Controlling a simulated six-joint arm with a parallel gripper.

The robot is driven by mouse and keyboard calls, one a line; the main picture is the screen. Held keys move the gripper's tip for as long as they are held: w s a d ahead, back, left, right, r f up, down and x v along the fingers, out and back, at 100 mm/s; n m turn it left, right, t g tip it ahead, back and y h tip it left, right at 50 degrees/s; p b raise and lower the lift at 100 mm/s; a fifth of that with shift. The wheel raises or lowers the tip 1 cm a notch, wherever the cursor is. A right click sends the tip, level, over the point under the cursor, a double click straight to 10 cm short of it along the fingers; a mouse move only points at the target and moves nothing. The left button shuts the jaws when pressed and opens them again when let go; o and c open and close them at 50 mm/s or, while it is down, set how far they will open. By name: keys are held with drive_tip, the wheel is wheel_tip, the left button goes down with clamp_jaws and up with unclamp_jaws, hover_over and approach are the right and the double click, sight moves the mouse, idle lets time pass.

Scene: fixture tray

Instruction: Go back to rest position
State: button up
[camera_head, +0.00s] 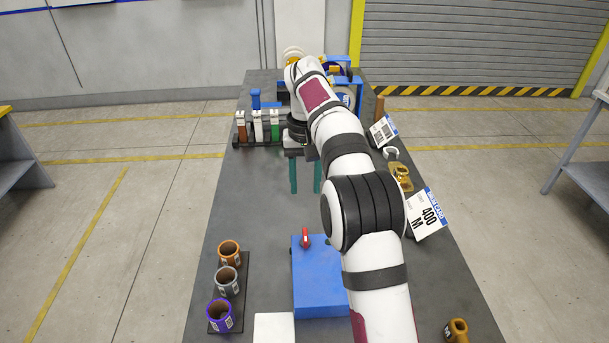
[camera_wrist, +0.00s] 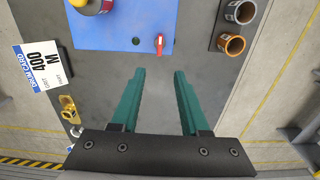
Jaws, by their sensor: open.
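My gripper (camera_head: 305,188) has two teal fingers spread apart with nothing between them. It points down over the bare middle of the table, behind the blue fixture block. The wrist view shows both fingers (camera_wrist: 160,76) apart and empty, with grey table below. The blue fixture block (camera_head: 316,283) carries a red knob (camera_head: 305,239) and lies ahead of the fingertips, apart from them. It also shows in the wrist view (camera_wrist: 115,35), with a yellow-and-silver part (camera_wrist: 90,6) on it, cut off by the frame edge. My arm hides the block's right side in the head view.
Orange, grey and purple cups (camera_head: 229,253) stand on a black tray (camera_head: 243,270) at left. A rack holds brown, white and green pieces (camera_head: 258,126) at the back. Cards (camera_head: 427,214) and brass fittings (camera_head: 401,176) line the right edge. Table between rack and cups is clear.

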drive_tip(key=s+d+r+m, duration=0.1)
drive_tip(key=s+r, duration=0.2)
drive_tip(key=s, duration=0.5)
drive_tip(key=s+d+r+m, duration=0.1)
drive_tip(key=s+d+r, duration=0.15)
drive_tip(key=s, duration=0.55)
drive_tip(key=s+f+m+y, duration=0.1)
drive_tip(key=s+f, duration=0.2)
drive_tip(key=s, duration=0.8)
drive_tip(key=s+f+m, duration=0.2)
drive_tip(key=s+f, duration=0.2)
drive_tip(key=s, duration=0.7)
drive_tip(key=shift+s+a+f+y, duration=0.2)
drive_tip(key=shift+s+y, duration=0.15)
drive_tip(key=shift+y, duration=0.05)
